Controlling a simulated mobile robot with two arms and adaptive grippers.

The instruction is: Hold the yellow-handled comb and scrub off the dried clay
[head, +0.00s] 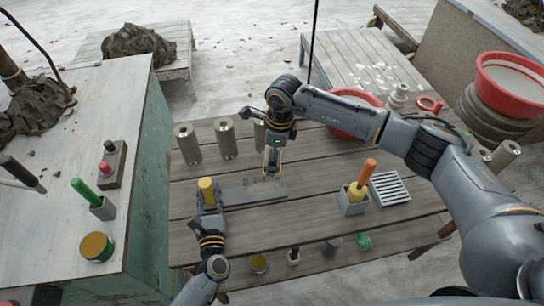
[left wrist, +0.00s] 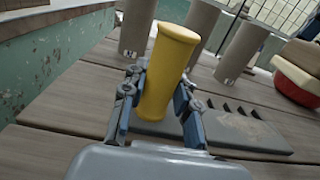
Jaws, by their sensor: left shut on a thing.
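My left gripper (head: 208,203) is shut on the yellow handle (head: 206,186) of the comb. In the left wrist view the handle (left wrist: 166,72) stands nearly upright between the two fingers (left wrist: 158,115). A flat grey plate (head: 238,196) lies low over the table beside it, with dark notches along one edge in the left wrist view (left wrist: 215,122); its join to the handle is hidden. A brownish patch (left wrist: 252,128) marks the plate, likely dried clay. My right gripper (head: 271,168) points down over the plate's right part. Its fingertips are too small to read.
Several clay cylinders (head: 188,144) stand along the table's back edge. A grey holder (head: 353,206) with an orange-handled tool (head: 366,176) and a slatted rack (head: 390,188) stand to the right. A green-sided bench (head: 146,200) borders the left. Bare planks (head: 310,215) lie between plate and holder.

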